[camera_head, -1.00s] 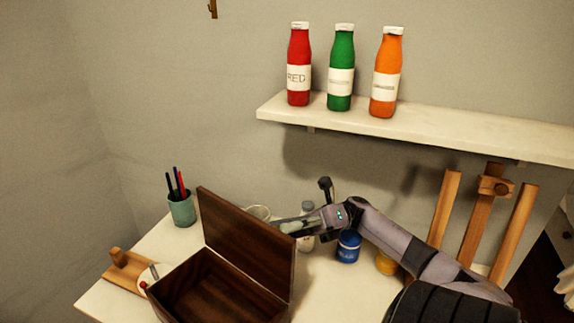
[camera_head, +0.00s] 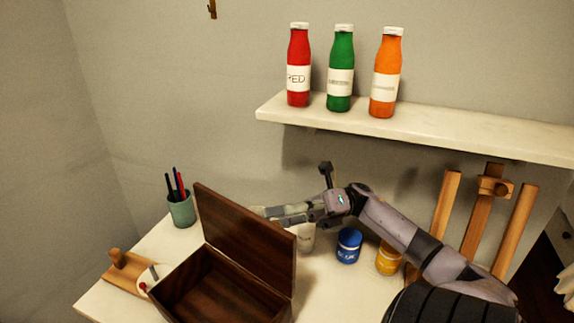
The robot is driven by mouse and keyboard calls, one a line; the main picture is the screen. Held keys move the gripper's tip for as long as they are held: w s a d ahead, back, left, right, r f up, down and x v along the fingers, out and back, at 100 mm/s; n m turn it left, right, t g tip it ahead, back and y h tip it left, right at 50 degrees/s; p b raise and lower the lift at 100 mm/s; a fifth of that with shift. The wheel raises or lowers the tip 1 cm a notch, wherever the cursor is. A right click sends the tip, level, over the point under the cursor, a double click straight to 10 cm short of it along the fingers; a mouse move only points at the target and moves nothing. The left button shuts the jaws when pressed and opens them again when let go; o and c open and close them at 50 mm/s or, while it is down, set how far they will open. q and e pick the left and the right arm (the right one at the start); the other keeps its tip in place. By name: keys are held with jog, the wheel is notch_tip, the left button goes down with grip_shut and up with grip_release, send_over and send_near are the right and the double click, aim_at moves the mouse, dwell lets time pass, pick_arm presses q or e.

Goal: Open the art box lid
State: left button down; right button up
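The art box (camera_head: 185,280) is a dark brown wooden box on the white table at the bottom of the view. Its lid (camera_head: 246,237) stands up, raised along the far edge, and the empty-looking inside shows. My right gripper (camera_head: 268,213) is behind the top edge of the lid, above the table. Its fingertips are partly hidden by the lid, so I cannot tell whether it is open or shut. My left gripper is not in view.
A blue jar (camera_head: 348,246), a yellow jar (camera_head: 388,260) and a white jar (camera_head: 306,238) stand behind the box on the right. A pen cup (camera_head: 181,211) stands at the back left. A shelf (camera_head: 430,128) with three bottles is above; a wooden easel (camera_head: 478,215) stands right.

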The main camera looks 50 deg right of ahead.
notch_tip(320, 180, up, 6)
jog(key=shift+f, duration=0.1)
dwell(0.7)
